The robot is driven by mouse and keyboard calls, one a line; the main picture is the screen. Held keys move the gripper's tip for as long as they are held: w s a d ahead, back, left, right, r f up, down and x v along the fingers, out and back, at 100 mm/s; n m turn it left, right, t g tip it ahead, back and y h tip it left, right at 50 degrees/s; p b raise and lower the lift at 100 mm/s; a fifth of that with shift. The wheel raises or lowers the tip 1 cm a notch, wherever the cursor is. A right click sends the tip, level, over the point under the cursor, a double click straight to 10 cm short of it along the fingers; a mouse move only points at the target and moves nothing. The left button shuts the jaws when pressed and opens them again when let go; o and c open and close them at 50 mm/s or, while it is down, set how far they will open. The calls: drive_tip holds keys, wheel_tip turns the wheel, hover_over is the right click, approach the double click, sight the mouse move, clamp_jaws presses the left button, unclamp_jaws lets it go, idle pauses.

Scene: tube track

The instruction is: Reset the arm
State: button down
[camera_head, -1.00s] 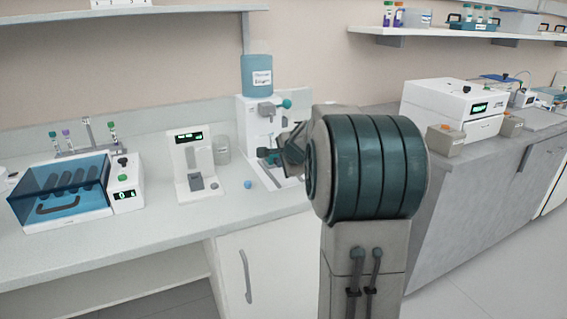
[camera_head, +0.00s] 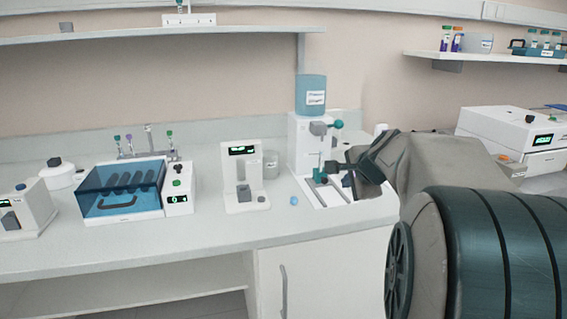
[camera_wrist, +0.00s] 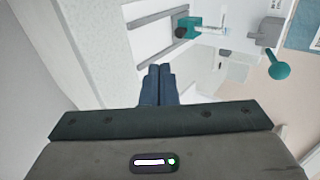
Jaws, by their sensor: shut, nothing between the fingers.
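My gripper (camera_wrist: 158,72) is shut and empty, its two dark fingers pressed together at the middle of the wrist view. In the head view my arm reaches in from the right, and my gripper (camera_head: 335,170) is in front of the white dispenser (camera_head: 302,140) with the blue bottle (camera_head: 311,96) on top. In the wrist view a teal clamp (camera_wrist: 187,27) and a teal ball-ended lever (camera_wrist: 278,70) of the dispenser show beyond the fingers. I cannot tell whether my gripper touches the dispenser.
A blue-lidded tube machine (camera_head: 120,190), a small white device (camera_head: 244,178) and a blue ball (camera_head: 294,201) stand on the bench (camera_head: 200,235) to the left. A shelf (camera_head: 480,60) hangs at the upper right. Bare bench lies along the front edge.

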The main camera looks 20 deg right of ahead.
drive_tip(key=s+a+r+n+g+y+p, duration=0.25)
drive_tip(key=s+a+n+p, duration=0.55)
drive_tip(key=a, duration=0.5)
drive_tip(key=s+a+n+g+h+p, duration=0.1)
drive_tip(key=s+a+n+g+p, duration=0.1)
drive_tip(key=s+n, duration=0.3)
drive_tip(key=s+a+f+n+g+p, duration=0.1)
drive_tip(key=s+a+n+p, duration=0.3)
drive_tip(key=s, duration=0.6)
drive_tip(key=shift+a+f+n+g+h+p, duration=0.2)
drive_tip(key=shift+a+n+g+h+p, duration=0.25)
drive_tip(key=shift+n+g, duration=0.4)
